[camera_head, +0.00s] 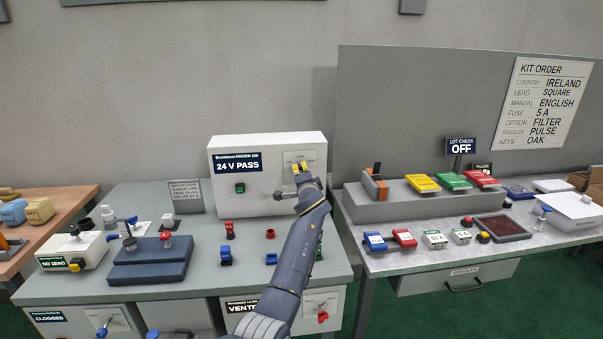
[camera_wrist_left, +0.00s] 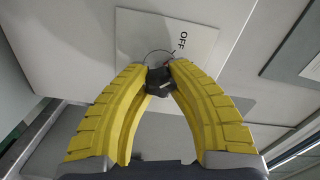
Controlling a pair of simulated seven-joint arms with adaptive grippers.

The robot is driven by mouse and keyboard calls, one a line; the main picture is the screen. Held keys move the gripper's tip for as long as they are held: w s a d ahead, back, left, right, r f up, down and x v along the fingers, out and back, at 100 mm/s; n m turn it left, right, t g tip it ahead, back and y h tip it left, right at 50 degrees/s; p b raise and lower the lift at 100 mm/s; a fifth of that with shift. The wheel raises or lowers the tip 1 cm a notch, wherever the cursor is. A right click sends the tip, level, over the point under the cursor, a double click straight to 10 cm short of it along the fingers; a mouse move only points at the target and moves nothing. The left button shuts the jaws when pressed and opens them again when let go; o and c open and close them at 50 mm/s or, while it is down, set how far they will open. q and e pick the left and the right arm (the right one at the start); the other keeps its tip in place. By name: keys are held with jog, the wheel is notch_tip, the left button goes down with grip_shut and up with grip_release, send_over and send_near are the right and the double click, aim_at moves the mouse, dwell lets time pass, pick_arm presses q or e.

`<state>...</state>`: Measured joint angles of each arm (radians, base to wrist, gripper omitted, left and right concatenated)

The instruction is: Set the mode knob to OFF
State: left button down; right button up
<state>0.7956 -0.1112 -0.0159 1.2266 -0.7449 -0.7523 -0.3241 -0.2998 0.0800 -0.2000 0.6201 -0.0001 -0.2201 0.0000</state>
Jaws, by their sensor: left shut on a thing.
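The mode knob (camera_wrist_left: 160,80) is small and dark, on a pale plate (camera_wrist_left: 185,38) marked OFF on the front of the white 24 V PASS box (camera_head: 268,145). My left gripper (camera_head: 301,170) reaches up to this plate at the box's right side. In the left wrist view its yellow fingers (camera_wrist_left: 159,68) are shut on the knob from both sides. The OFF label lies just beyond the right fingertip. A light mark shows on the knob, but I cannot tell for sure where it points. In the head view the gripper hides the knob. My right gripper is not in view.
A green switch (camera_head: 240,188) sits left on the box front. Red and blue parts, such as a blue block (camera_head: 226,256), stand on the bench below. A blue-grey fixture (camera_head: 150,262) is at left. The right bench holds colored cases (camera_head: 423,183).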

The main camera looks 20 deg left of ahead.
pick_arm(q)
jog(key=shift+d+n, duration=0.15)
jog(key=shift+n, duration=1.35)
jog(key=c, duration=1.1)
grip_release()
jog(key=shift+o, duration=0.2)
jog(key=v, duration=0.7)
jog(key=shift+s, duration=0.2)
